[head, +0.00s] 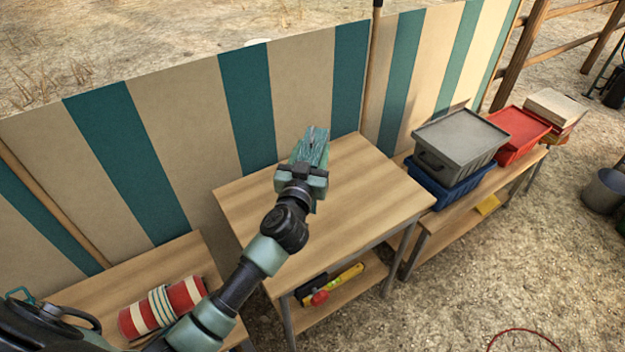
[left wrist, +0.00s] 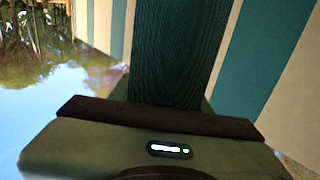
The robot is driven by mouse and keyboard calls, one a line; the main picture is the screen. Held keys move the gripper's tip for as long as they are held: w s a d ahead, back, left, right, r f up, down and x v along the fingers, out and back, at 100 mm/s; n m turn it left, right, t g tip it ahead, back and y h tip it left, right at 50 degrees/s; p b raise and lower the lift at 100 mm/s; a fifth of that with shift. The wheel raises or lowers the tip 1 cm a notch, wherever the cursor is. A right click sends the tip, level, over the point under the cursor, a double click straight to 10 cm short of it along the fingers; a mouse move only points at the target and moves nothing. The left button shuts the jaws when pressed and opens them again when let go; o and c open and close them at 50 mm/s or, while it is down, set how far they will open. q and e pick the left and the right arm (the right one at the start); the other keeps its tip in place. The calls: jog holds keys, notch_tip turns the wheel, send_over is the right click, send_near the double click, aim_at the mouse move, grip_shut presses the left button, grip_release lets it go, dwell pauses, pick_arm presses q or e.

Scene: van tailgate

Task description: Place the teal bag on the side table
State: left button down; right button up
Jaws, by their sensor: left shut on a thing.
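The teal bag (head: 314,146) is a narrow, dark teal thing with a streaked surface. My left gripper (head: 304,172) is shut on it, and the bag sticks out beyond the fingers. In the head view it appears over the back left part of a wooden table (head: 365,200), likely the side table. I cannot tell whether the bag touches the top. The left wrist view shows the bag (left wrist: 178,50) rising from behind the gripper, with its lower end hidden. My right gripper is not in view.
The middle table's top is otherwise bare. Its lower shelf holds a yellow and red tool (head: 335,285). A red striped roll (head: 163,306) lies on the left table. A grey crate (head: 462,137) and red crate (head: 520,135) stand on the right bench. A striped screen (head: 180,130) runs behind.

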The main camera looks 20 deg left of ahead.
pick_arm(q)
notch_tip(320, 180, down, 7)
jog(key=b, duration=0.3)
jog(key=shift+r, duration=0.2)
jog(key=shift+f, duration=0.15)
jog(key=c, duration=0.7)
grip_release()
